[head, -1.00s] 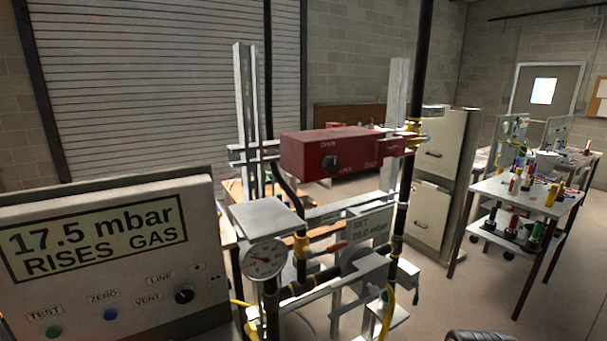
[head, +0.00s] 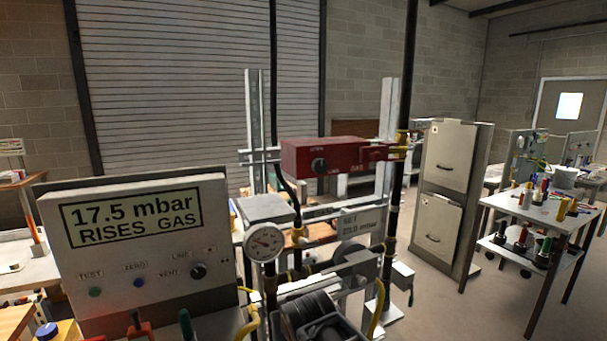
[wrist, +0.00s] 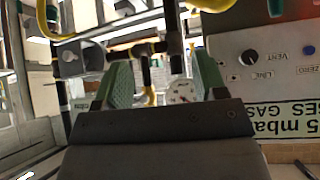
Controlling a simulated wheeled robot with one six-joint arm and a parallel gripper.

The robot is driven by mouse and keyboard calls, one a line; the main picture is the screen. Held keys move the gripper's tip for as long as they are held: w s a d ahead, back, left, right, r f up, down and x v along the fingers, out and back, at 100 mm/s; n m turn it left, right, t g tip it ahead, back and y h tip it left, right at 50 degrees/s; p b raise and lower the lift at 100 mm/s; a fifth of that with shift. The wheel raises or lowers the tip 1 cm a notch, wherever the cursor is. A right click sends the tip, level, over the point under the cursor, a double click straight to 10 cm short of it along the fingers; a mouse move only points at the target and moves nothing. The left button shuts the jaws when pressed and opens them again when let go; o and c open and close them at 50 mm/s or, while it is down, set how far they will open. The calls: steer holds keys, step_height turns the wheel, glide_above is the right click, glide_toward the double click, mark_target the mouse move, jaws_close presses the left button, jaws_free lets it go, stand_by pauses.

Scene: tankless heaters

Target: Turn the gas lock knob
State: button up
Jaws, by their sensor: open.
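The gas lock knob (head: 319,165) is a small black round knob on the left of the front face of a red box (head: 350,154) in the head view. Lettering beside it reads OPEN and LOCK, with GAS further right. The knob and red box are not visible in the wrist view. My gripper (wrist: 165,78) shows there with two green-padded fingers spread apart and nothing held between them. A round gauge (wrist: 183,91) and dark pipes appear beyond the fingers. My gripper is apart from the red box; its exact distance cannot be told.
A grey meter panel (head: 140,238) reading 17.5 mbar stands at the left. Below the red box are the gauge (head: 264,242), pipes and yellow hoses. A filing cabinet (head: 437,195) and a tool cart (head: 539,214) stand at the right, with open floor before them.

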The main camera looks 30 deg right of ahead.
steer(key=w+d+r+m+t+h, duration=0.3)
steer(key=w+d+r+t, duration=0.15)
steer(key=d+r, duration=0.3)
steer(key=n+t, duration=0.1)
steer(key=t, duration=0.9)
glide_toward(321, 169)
steer(key=shift+g+y, duration=0.25)
steer(key=shift+y, duration=0.15)
steer(key=p+x, duration=0.1)
steer(key=x, duration=0.5)
steer(key=p+x, duration=0.1)
steer(key=x, duration=0.2)
steer(key=shift+s+d+r+p, duration=0.1)
steer(key=shift+s+r+p, duration=0.05)
steer(key=shift+r+p, duration=0.2)
steer(key=c, duration=0.9)
